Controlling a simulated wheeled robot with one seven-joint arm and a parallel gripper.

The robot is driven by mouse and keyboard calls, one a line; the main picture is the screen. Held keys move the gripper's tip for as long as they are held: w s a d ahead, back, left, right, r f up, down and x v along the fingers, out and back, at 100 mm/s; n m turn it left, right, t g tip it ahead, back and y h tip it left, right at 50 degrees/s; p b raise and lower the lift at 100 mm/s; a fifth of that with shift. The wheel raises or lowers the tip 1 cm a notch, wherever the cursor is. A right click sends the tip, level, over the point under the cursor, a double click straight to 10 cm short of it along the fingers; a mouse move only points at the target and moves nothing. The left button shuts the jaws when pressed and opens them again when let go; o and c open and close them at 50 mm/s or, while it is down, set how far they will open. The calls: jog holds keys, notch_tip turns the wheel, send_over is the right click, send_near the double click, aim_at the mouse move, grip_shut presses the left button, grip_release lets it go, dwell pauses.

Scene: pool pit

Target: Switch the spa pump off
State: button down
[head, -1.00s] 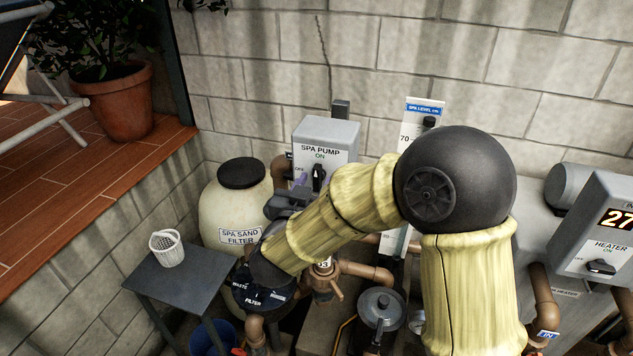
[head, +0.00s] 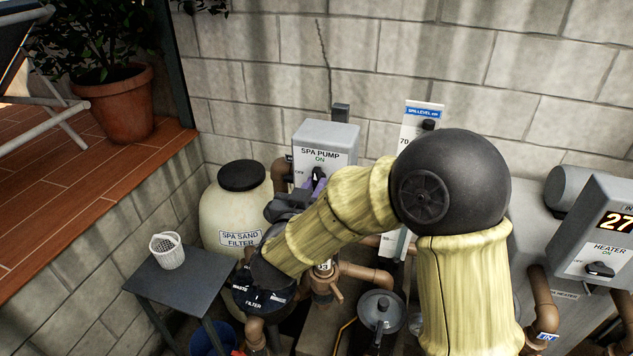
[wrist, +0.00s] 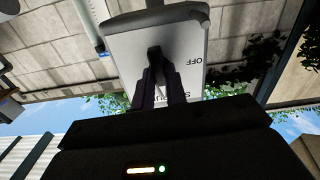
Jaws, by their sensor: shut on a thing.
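The grey spa pump switch box (head: 333,135) stands left of centre in the head view, with "ON" above its knob and "OFF" to the left. Its black knob (wrist: 154,54) shows in the wrist view, upright and roughly square to the box. My gripper (wrist: 160,76) has its dark purple fingers on either side of the knob, shut on it. The box also shows upside down in the wrist view (wrist: 187,50), with "OFF" on the right and the other lettering partly covered by the fingers.
The spa sand filter (head: 226,205) and a valve head marked "WASTE" and "FILTER" (head: 262,300) are close below my arm. A small table (head: 190,280) with a white basket (head: 167,251) is at left. The heater box (head: 600,235) stands at right.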

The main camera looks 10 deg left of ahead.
jog(key=n+p, duration=0.4)
jog(key=n, duration=0.2)
jog(key=shift+r, duration=0.2)
jog(key=n+p, duration=0.5)
jog(key=n, duration=0.1)
jog(key=shift+a, duration=0.1)
jog(key=shift+f+n+p, duration=0.1)
jog(key=shift+n+p, duration=0.35)
jog(key=shift+n, duration=0.65)
jog(key=shift+f+n, duration=0.15)
jog(key=shift+n, duration=0.25)
jog(key=n, duration=0.3)
jog(key=c, duration=1.3)
grip_release()
jog(key=shift+s+a, duration=0.2)
jog(key=shift+s, duration=3.4)
